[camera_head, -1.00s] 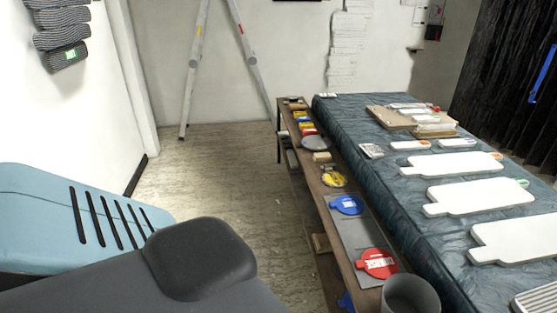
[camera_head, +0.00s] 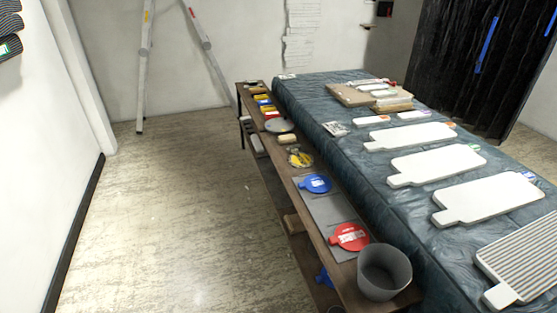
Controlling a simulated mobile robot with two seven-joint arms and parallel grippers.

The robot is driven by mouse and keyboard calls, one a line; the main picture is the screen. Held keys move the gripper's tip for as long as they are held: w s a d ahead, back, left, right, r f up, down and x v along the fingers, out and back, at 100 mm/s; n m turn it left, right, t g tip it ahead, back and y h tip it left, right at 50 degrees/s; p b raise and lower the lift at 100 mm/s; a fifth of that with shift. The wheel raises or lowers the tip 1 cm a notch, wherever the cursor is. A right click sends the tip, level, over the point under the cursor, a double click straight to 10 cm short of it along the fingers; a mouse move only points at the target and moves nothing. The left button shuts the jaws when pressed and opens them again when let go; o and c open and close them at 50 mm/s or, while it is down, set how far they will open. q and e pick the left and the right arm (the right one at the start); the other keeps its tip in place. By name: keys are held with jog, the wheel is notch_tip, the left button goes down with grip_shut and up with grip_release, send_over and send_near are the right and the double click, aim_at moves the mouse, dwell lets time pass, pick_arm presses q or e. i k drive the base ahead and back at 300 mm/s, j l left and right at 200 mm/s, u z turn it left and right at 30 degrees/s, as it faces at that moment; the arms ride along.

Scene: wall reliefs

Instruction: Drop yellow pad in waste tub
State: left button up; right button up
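A yellow round pad (camera_head: 300,158) with dark marks lies on the narrow wooden bench, between a small tan block and a blue round pad. A grey open tub (camera_head: 385,271), which looks like the waste tub, stands at the near end of the same bench. Its visible inside looks empty. A red round pad (camera_head: 349,237) and the blue round pad (camera_head: 315,183) lie on a grey mat between the yellow pad and the tub. Neither of my grippers shows in the head view.
A long table (camera_head: 300,95) with a dark blue-green cover stands right of the bench (camera_head: 266,141), bearing white paddle-shaped boards (camera_head: 437,165) and a striped board (camera_head: 520,257). Grey poles (camera_head: 145,70) lean at the back wall. The floor (camera_head: 180,220) left of the bench is clear.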

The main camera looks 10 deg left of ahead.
aim_at(299, 160)
jog(key=u, duration=0.4)
jog(key=i+u, duration=0.15)
jog(key=u, duration=0.25)
jog(key=i, duration=5.3)
jog(key=z, duration=0.95)
